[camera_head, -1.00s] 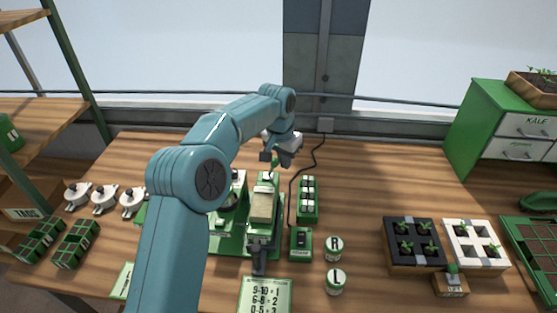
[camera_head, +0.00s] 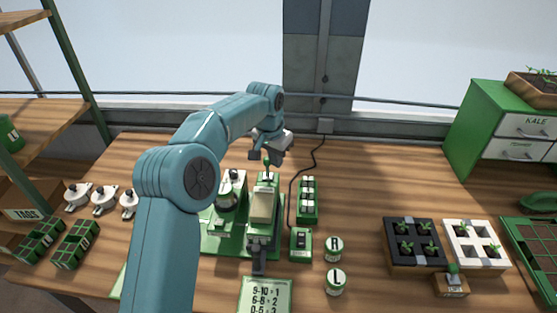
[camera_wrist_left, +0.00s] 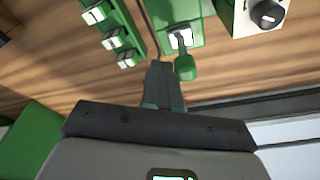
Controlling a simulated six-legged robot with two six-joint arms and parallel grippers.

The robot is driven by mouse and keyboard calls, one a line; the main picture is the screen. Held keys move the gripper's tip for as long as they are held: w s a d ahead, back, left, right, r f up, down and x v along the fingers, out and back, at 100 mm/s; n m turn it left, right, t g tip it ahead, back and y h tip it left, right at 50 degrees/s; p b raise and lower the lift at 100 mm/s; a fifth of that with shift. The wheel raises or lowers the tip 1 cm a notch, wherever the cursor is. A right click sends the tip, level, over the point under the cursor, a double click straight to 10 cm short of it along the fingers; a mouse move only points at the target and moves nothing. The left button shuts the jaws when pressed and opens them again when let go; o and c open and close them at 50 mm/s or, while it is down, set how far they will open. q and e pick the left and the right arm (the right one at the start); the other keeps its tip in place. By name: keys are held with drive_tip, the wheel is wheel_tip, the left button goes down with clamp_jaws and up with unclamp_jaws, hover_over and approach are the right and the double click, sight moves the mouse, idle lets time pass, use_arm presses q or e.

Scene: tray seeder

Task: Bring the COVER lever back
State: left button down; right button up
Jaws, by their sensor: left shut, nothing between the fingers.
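A small lever with a green knob (camera_head: 267,161) stands at the back end of the green seeder (camera_head: 225,240); no COVER label is readable. In the left wrist view the lever's green knob (camera_wrist_left: 187,68) rises from a white plate on a green housing. My left gripper (camera_head: 254,155) is shut and empty, low at the back of the seeder. Its closed fingertips (camera_wrist_left: 163,72) are right beside the knob, on its left in the wrist view. I cannot tell whether they touch it. My right gripper is not in view.
A green switch block (camera_head: 307,200) and a small switch box (camera_head: 301,243) stand right of the seeder. A white unit with a black dial (camera_wrist_left: 268,14) is close by in the wrist view. Seedling trays (camera_head: 398,258) stand farther right. The table behind the switch block is mostly clear.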

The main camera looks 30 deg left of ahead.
use_arm(q)
drive_tip(key=shift+s+a+f, duration=0.6)
drive_tip(key=shift+s+a, duration=0.05)
drive_tip(key=shift+a, duration=0.15)
drive_tip(key=shift+w+a, duration=0.1)
drive_tip(key=shift+a, duration=0.1)
drive_tip(key=shift+w+r, duration=0.15)
drive_tip(key=shift+r, duration=0.05)
drive_tip(key=shift+w+d+r+p, duration=0.1)
drive_tip(key=shift+r+p, duration=0.25)
drive_tip(key=shift+p, duration=0.15)
drive_tip(key=shift+d+r+p, duration=0.2)
drive_tip(key=shift+r+p, duration=0.35)
drive_tip(key=shift+r, duration=0.2)
drive_tip(key=shift+r+p, duration=0.5)
drive_tip(key=shift+p, duration=0.1)
drive_tip(key=r+p, duration=0.3)
drive_tip(key=shift+w+d, duration=0.2)
drive_tip(key=shift+d, duration=0.2)
